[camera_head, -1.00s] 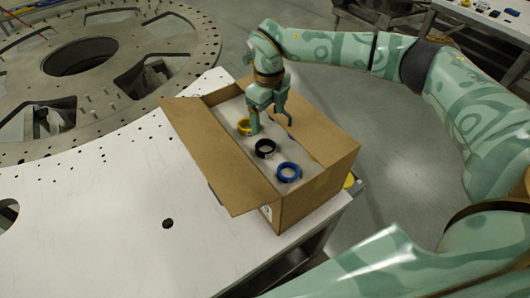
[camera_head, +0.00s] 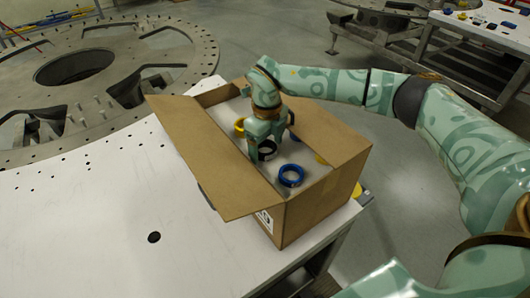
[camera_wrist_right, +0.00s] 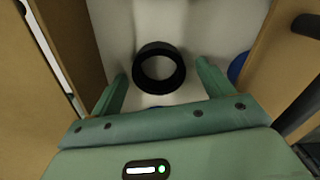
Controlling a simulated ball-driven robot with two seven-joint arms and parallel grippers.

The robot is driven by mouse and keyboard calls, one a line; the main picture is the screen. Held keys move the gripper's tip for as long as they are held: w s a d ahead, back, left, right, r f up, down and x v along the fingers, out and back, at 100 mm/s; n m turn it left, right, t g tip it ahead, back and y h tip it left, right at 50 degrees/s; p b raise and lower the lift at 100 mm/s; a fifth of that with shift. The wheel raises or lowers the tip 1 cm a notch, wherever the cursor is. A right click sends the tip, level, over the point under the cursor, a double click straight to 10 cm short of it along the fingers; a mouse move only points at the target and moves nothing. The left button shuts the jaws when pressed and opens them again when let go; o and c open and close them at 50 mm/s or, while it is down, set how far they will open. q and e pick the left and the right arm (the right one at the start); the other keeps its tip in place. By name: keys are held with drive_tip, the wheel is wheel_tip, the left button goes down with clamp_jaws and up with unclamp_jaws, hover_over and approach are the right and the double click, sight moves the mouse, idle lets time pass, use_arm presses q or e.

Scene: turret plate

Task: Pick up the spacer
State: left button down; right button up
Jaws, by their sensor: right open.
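Several ring-shaped spacers lie on the pale insert inside the open cardboard box. A black ring (camera_head: 267,158) lies in the middle, a yellow ring (camera_head: 238,127) behind it and a blue ring (camera_head: 291,184) nearest the front. My right gripper (camera_head: 266,144) is down in the box at the black ring, partly covering it. In the right wrist view the black ring (camera_wrist_right: 159,87) lies ahead, between the two spread fingers of my right gripper (camera_wrist_right: 162,71). The fingers are open and hold nothing. My left gripper is not in view.
The cardboard box (camera_head: 325,195) has walls close around my right gripper, and one flap (camera_head: 205,160) leans out to the left. It stands on a white table (camera_head: 110,235) at its right edge. A large metal turret plate (camera_head: 150,50) fills the back left.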

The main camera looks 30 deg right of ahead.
drive_tip(key=c, duration=1.1)
drive_tip(key=shift+r, duration=0.2)
